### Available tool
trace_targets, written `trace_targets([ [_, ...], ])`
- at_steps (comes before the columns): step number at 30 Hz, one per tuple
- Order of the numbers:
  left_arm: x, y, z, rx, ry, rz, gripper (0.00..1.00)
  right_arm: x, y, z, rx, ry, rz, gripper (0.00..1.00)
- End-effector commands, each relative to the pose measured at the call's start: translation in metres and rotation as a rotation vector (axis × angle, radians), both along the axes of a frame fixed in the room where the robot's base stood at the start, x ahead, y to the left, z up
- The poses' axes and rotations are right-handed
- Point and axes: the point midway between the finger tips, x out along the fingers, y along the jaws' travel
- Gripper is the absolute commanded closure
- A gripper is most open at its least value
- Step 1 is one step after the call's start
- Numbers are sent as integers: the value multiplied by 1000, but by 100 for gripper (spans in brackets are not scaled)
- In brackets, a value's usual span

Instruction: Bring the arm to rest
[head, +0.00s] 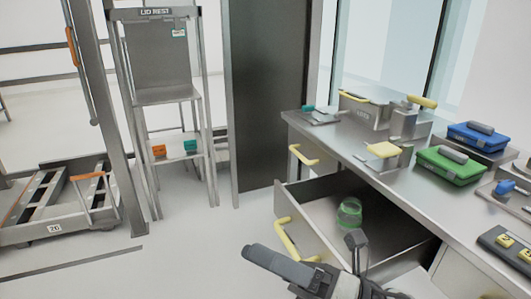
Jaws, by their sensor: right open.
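My right gripper (303,246) is at the bottom centre of the head view. Its two dark fingers are spread wide and nothing shows between them. It appears in front of the open drawer (305,222), near the yellow drawer handle (284,238); I cannot tell whether it touches either. A green transparent round container (349,213) is inside the drawer, apart from the fingers in the picture. My left gripper is not in view.
The steel counter (330,130) on the right holds a blue case (478,138), a green case (449,166) and yellow-handled devices. A "LID REST" stand (165,95) is at the back left. A low cart (55,205) stands far left. Floor between is clear.

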Motion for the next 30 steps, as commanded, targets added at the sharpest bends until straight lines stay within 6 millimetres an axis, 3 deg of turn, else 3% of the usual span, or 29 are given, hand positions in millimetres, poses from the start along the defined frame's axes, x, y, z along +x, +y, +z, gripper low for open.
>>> trace_targets([
  [1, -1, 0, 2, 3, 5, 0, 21, 15, -14, -7, 148, 280, -78, 15],
  [2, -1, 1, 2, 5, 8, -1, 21, 25, -25, -15, 234, 443, -123, 15],
  [5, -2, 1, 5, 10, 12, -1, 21, 42, -66, -68, 532, 984, -269, 15],
  [9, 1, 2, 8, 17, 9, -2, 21, 21, -109, -158, 899, 1575, -440, 15],
  [12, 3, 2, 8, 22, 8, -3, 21, -9, -126, -205, 1097, 1852, -533, 15],
  [15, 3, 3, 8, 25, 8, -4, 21, -37, -134, -235, 1238, 2032, -600, 15],
  [18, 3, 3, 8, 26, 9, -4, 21, -53, -137, -251, 1315, 2124, -638, 15],
  [30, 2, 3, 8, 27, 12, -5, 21, -59, -138, -256, 1340, 2157, -649, 15],
])
